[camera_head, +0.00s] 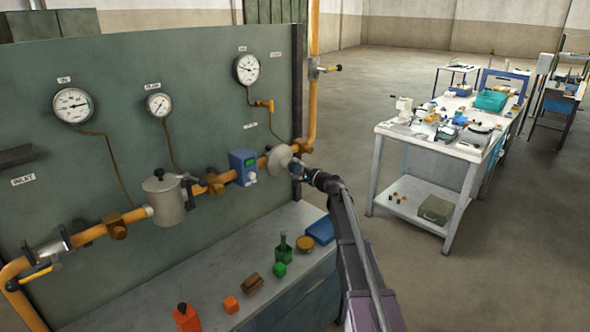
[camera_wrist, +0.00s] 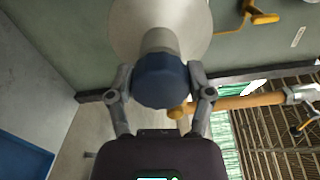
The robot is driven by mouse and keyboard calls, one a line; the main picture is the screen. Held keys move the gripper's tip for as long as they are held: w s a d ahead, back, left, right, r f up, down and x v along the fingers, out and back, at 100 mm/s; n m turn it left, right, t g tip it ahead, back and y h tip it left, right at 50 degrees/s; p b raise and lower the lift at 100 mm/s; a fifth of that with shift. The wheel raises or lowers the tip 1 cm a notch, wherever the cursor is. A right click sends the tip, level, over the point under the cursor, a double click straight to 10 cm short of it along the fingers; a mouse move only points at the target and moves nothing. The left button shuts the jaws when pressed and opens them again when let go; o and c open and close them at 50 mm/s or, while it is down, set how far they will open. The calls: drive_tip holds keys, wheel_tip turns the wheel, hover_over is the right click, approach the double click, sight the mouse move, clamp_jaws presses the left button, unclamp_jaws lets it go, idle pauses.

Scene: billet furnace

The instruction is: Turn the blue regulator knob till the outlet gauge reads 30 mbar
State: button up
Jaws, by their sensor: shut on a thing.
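The blue regulator knob (camera_wrist: 162,82) sits at the end of a grey neck on the pale round regulator body (camera_wrist: 150,22). My gripper (camera_wrist: 162,90) has a finger on each side of the knob and is shut on it. In the head view the regulator body (camera_head: 280,160) is on the orange pipe, with my gripper (camera_head: 299,169) at its right side; the knob is mostly hidden there. Three round gauges hang on the green panel: a left one (camera_head: 73,105), a small middle one (camera_head: 158,105) and a right one (camera_head: 246,69). Their figures are too small to read.
A blue box (camera_head: 243,166) and a grey filter pot (camera_head: 168,198) sit on the pipe. The bench below holds a green bottle (camera_head: 283,249), a red bottle (camera_head: 186,317) and small blocks. A cluttered white table (camera_head: 434,150) stands right, with open floor around it.

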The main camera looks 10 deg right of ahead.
idle(0.3)
drive_tip(key=o, duration=1.1)
drive_tip(key=shift+o, duration=0.2)
drive_tip(key=v, duration=1.2)
